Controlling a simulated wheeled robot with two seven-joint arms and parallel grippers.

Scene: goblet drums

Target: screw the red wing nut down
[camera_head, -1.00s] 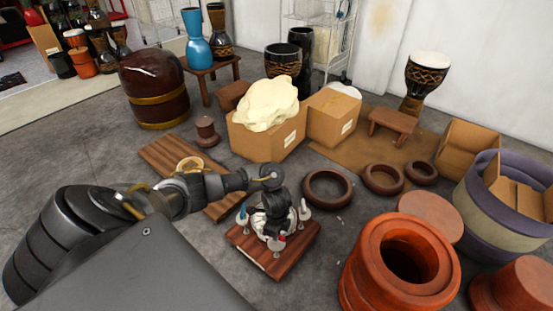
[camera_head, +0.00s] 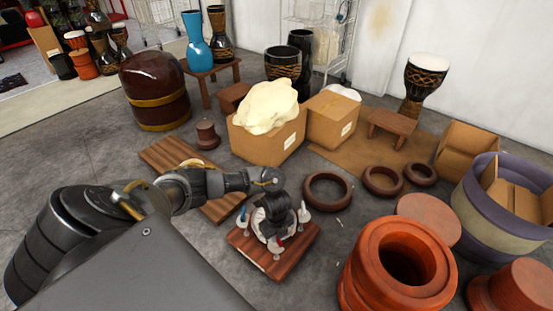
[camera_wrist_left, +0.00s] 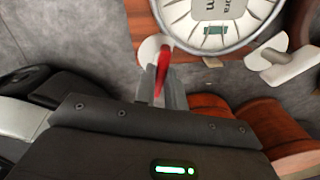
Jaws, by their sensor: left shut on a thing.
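The red wing nut (camera_wrist_left: 163,66) is between the fingers of my left gripper (camera_wrist_left: 162,86) in the left wrist view. The fingers are shut on it, beside the rim of a round white drum head (camera_wrist_left: 213,22) with lettering and a green mark. In the head view the red nut (camera_head: 278,246) shows small at the near side of the wooden board (camera_head: 265,262). My left gripper (camera_head: 275,232) reaches down over the board, its fingertips hard to make out. How far down the nut sits is hidden. My right gripper is not in view.
A pale wing nut (camera_wrist_left: 284,58) stands to the right in the left wrist view. A blue-topped one (camera_head: 243,214) stands at the board's left. Dark rings (camera_head: 327,190) and an orange drum shell (camera_head: 372,285) lie right of the board. Cardboard boxes (camera_head: 265,140) stand behind.

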